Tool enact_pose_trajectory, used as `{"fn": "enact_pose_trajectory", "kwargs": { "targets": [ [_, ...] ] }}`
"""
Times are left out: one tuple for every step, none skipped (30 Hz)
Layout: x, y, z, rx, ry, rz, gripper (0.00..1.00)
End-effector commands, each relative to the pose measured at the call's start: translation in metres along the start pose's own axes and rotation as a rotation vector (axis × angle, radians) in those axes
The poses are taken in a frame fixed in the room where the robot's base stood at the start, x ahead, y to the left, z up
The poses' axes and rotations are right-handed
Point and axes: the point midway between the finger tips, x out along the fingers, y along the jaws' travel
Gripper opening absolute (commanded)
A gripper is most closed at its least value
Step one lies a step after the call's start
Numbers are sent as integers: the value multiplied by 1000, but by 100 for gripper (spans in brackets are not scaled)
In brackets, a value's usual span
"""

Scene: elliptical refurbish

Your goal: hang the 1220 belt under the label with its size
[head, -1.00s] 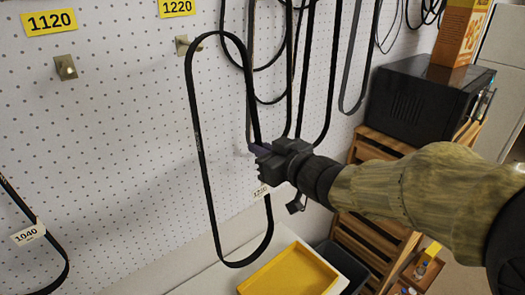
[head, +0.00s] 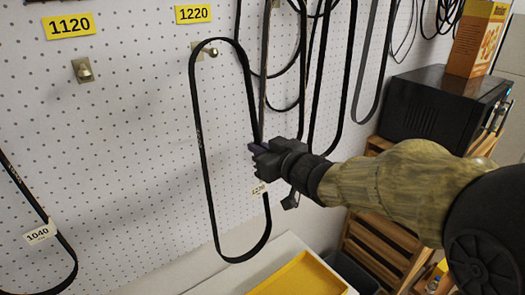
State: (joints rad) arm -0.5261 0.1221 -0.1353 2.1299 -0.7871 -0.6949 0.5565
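The black belt (head: 203,150) with a white 1220 tag (head: 258,189) hangs as a long upright loop in front of the pegboard. My gripper (head: 262,150) is shut on the loop's right strand, a little above the tag; its fingers hide that bit of belt. The yellow 1220 label (head: 194,14) is on the board above a metal hook (head: 212,52). The loop's top curve passes just above this hook, and the hook's end shows inside the loop. I cannot tell whether the belt rests on the hook or is in front of it.
At left are the 1120 label (head: 69,25) with a bare hook (head: 82,70) and a hanging 1040 belt (head: 65,247). Several black belts (head: 351,75) hang close at right. A yellow tray (head: 300,278) is below; a black microwave (head: 437,105) is at right.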

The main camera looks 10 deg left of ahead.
Motion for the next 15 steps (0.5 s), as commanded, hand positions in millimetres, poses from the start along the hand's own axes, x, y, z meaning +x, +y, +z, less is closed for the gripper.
{"fn": "enact_pose_trajectory", "kwargs": {
  "targets": [
    [3, 0, 0, 0, 0, 0, 0],
    [4, 0, 0, 0, 0, 0, 0],
    [6, 0, 0, 0, 0, 0, 0],
    [8, 0, -1, 0, 1, 0, 0],
    [9, 0, -1, 0, 1, 1, 0],
    [11, 0, -1, 0, 1, 1, 0],
    [12, 0, -1, 0, 0, 1, 0],
    [14, 0, -1, 1, 0, 1, 0],
    [16, 0, -1, 1, 0, 1, 0],
    [17, 0, -1, 1, 0, 1, 0],
    [19, 0, -1, 1, 0, 1, 0],
    [20, 1, -2, 1, 1, 1, 0],
    [22, 1, -2, 0, 1, 1, 0],
    [23, 0, -2, 1, 1, 1, 0],
    [25, 0, -2, 1, 0, 1, 0]
  ]
}}
